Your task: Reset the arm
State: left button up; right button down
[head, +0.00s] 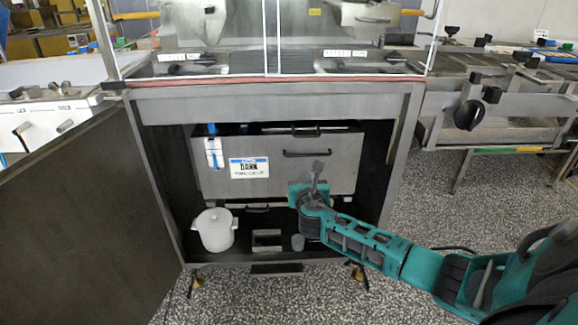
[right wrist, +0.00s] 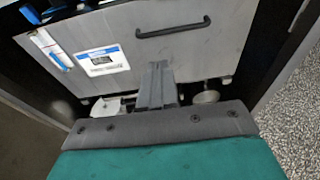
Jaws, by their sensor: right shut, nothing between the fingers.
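My right gripper (head: 316,170) is shut and empty. It is inside the open cabinet (head: 270,95), in front of the grey metal box (head: 330,165), with its arm reaching in from the lower right. In the right wrist view the closed fingers (right wrist: 157,85) point at the box front (right wrist: 195,65), below its black handle (right wrist: 172,27). I cannot tell whether the fingers touch the box. My left gripper is not in the head view.
A white lidded pot (head: 214,230) stands on the cabinet floor at the left. The cabinet door (head: 80,215) stands open at the left. The cabinet's right side wall (head: 400,150) is close to my right arm. Speckled floor (head: 420,215) is free at the right.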

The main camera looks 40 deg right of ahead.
jog(key=s+a+f+m+g+y+p, duration=0.1)
jog(key=s+a+f+m+y+p, duration=0.2)
jog(key=s+a+m, duration=0.4)
jog(key=s+a+f+m+g+y+p, duration=0.1)
jog(key=s+a+f+m+y+p, duration=0.3)
jog(key=s+a, duration=0.45)
pick_arm(q)
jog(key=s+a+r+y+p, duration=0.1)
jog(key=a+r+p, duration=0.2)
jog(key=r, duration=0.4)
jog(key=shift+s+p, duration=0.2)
jog(key=shift+p, duration=0.35)
pick_arm(e)
jog(key=s+a+r+m+y, duration=0.1)
jog(key=s+a+r+m, duration=0.2)
jog(key=m, duration=0.5)
jog(key=s+a+r+m+y, duration=0.2)
jog(key=s+a+r+m, duration=0.1)
jog(key=s+a+m, duration=0.3)
jog(key=shift+s+r+m, duration=0.3)
jog(key=shift+s+m, duration=0.75)
jog(key=shift+m, duration=0.05)
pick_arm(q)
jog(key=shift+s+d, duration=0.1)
